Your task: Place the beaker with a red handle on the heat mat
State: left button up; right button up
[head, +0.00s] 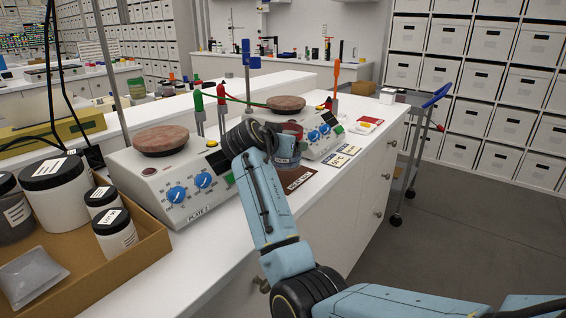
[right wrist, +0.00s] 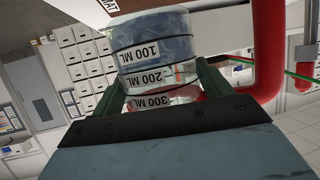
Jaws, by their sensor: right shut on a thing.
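The beaker (head: 285,161) is clear glass with bluish contents, close behind my right arm's wrist in the head view. In the right wrist view the beaker (right wrist: 152,50) shows its 100, 200 and 300 ML labels and a red handle (right wrist: 268,60) on the right. My right gripper (right wrist: 160,88) is shut on the beaker, one green finger on each side. The brown-red heat mat (head: 302,182) lies on the white counter, partly hidden by my arm and the beaker. The beaker is at the mat's far side; whether they touch I cannot tell. My left gripper is not in view.
A hot plate (head: 170,185) stands left of my arm, and another hot plate (head: 318,143) behind the beaker. Green and red clamps and a cable stand between them. A cardboard tray (head: 150,240) of jars is at left. Small cards (head: 345,155) lie right of the mat.

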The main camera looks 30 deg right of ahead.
aim_at(279, 158)
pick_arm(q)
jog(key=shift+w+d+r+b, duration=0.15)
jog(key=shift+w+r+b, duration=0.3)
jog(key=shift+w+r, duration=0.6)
pick_arm(e)
jog(key=shift+f, duration=2)
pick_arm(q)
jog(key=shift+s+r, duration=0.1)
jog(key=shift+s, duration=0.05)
pick_arm(e)
jog(key=shift+f, duration=0.2)
jog(key=o, duration=1.3)
jog(key=shift+c, duration=0.2)
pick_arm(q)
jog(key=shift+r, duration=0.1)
pick_arm(e)
jog(key=shift+r, duration=0.1)
